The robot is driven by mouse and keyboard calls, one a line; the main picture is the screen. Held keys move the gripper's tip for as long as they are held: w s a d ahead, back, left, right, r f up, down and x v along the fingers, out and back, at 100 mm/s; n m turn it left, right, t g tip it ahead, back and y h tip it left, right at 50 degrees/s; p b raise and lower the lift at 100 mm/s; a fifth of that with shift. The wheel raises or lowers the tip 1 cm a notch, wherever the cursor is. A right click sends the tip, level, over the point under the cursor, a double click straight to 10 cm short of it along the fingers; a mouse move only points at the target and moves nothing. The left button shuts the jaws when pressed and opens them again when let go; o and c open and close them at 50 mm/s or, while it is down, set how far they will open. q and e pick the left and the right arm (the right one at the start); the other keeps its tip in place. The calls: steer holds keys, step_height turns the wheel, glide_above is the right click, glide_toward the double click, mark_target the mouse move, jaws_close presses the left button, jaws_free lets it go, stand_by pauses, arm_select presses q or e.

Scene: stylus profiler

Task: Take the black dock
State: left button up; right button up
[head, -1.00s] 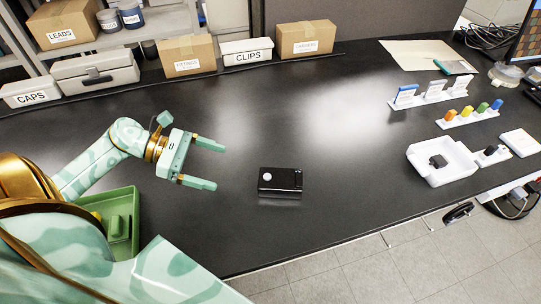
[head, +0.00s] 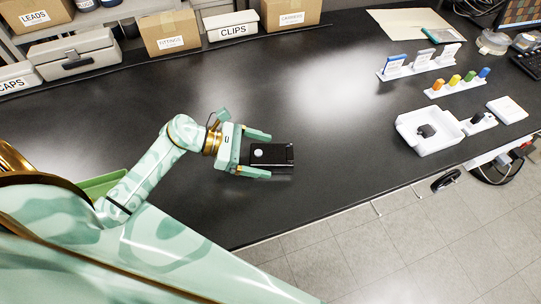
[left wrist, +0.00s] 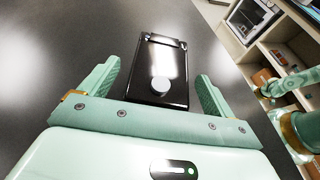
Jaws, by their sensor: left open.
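My left gripper (head: 264,154) is open, with one finger on the far side of the dock and one on the near side. In the left wrist view the dock (left wrist: 160,72) sits between the two open fingers (left wrist: 158,85), with a gap visible on each side. I cannot tell the finger height above the bench. My right gripper does not show.
A white tray (head: 408,139) with a small dark block in it stands to the right. Behind it are a rack of coloured pieces (head: 457,88) and a rack of upright cards (head: 421,66). Boxes, including the CLIPS box (head: 232,29), line the back. The bench around the dock is clear.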

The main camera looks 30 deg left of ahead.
arm_select(q)
steer(key=shift+w+d+f, duration=0.3)
steer(key=shift+d, duration=0.3)
steer(key=c, duration=1.2)
steer(key=shift+o, duration=0.2)
step_height(320, 180, up, 3)
steer(key=shift+r, duration=0.1)
steer(key=s+r+p, duration=0.2)
steer(key=s+r, duration=0.8)
steer(key=s, duration=0.4)
steer(key=shift+a, duration=0.25)
